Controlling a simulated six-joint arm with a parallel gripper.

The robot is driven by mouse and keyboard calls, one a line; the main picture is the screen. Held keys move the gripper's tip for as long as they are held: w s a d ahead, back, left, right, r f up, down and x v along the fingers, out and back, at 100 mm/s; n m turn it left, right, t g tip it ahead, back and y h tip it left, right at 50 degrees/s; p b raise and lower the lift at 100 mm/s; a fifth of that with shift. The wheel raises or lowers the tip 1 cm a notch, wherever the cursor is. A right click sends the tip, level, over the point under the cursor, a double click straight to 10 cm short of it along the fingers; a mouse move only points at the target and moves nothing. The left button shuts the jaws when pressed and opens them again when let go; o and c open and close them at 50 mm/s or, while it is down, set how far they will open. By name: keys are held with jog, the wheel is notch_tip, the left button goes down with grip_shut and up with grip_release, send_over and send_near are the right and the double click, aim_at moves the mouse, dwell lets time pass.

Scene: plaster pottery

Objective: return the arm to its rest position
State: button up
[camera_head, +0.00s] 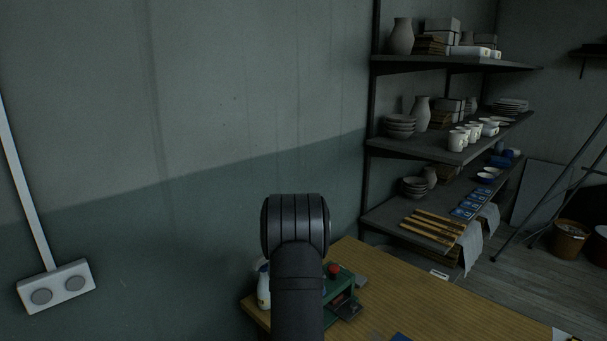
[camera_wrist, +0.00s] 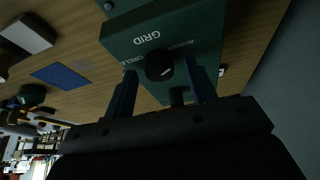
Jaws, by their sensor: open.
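In the wrist view my gripper (camera_wrist: 161,68) is open, with one dark finger on each side of a black knob (camera_wrist: 160,66). I cannot tell whether the fingers touch the knob. The knob sits on a green box (camera_wrist: 122,40) marked GRID and CIRCLE. In the head view my dark arm (camera_head: 297,280) rises in front of the wooden table (camera_head: 430,300) and hides part of a green device (camera_head: 345,290) with a red button (camera_head: 334,268). My gripper's fingers do not show in the head view.
A white bottle (camera_head: 263,285) stands left of the arm by the wall. Shelves (camera_head: 450,145) with bowls, vases and cups stand behind the table on the right. A blue flat piece (camera_wrist: 62,75) lies on the table. The table's right part looks mostly clear.

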jog(key=n+t+y, duration=0.1)
jog(key=n, duration=0.3)
jog(key=shift+s+d, duration=0.1)
jog(key=shift+d, duration=0.05)
jog(key=shift+n+t+y, duration=0.4)
jog(key=shift+n+y, duration=0.4)
jog(key=shift+n, duration=1.2)
